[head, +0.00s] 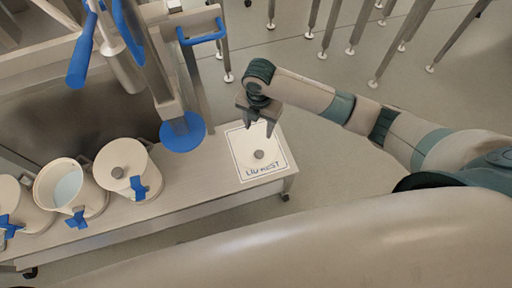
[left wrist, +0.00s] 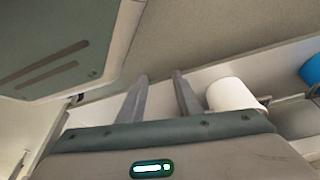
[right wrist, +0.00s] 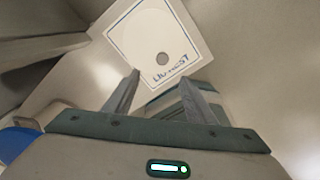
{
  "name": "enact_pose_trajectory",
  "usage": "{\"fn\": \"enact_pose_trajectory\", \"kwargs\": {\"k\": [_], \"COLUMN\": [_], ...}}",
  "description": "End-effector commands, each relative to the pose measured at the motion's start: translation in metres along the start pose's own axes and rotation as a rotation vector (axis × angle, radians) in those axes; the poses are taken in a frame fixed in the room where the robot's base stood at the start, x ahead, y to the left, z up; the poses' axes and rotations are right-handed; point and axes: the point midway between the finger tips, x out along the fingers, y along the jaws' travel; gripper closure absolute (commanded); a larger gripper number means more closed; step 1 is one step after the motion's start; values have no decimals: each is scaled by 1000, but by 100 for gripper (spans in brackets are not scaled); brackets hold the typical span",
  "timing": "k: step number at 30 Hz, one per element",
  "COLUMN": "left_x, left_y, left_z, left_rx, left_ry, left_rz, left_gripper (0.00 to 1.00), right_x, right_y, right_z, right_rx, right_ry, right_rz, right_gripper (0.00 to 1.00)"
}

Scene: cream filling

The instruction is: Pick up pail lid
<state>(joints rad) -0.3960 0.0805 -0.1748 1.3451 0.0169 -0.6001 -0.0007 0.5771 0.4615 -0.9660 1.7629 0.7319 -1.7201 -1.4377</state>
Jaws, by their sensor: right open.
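A white round pail lid (head: 247,149) with a grey knob (head: 259,155) lies on the square lid rest mat (head: 284,165), which has a dark border and lettering. The lid also shows on the mat in the right wrist view (right wrist: 148,40), its knob up. My right gripper (head: 260,127) is open and empty above the mat, just behind the knob in the head view, apart from it. My left gripper (left wrist: 162,77) is open and empty in the left wrist view. It does not show in the head view.
An open pail (head: 49,187) with pale contents stands on the bench between lidded pails (head: 136,163) (head: 10,192). A machine with a blue disc (head: 183,133) and blue handles stands left of the mat. The bench ends just right of the mat.

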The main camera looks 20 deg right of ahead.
Motion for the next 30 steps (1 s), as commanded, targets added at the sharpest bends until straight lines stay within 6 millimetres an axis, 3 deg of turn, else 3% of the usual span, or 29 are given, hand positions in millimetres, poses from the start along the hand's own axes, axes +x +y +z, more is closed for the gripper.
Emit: {"fn": "enact_pose_trajectory", "kwargs": {"k": [8, 14, 30], "left_x": [0, 0, 2], "left_y": [-9, -14, -2], "left_z": [4, 5, 5], "left_rx": [8, 12, -1], "left_ry": [-5, -6, -21], "left_rz": [-10, -14, -2], "left_gripper": [69, 69, 69], "right_x": [1, 14, 104], "right_y": [0, 0, 0], "right_z": [0, -1, -2], "right_rx": [2, 3, 4], "right_ry": [0, 2, 2], "right_rz": [1, 0, 0], "right_gripper": [49, 49, 49]}}
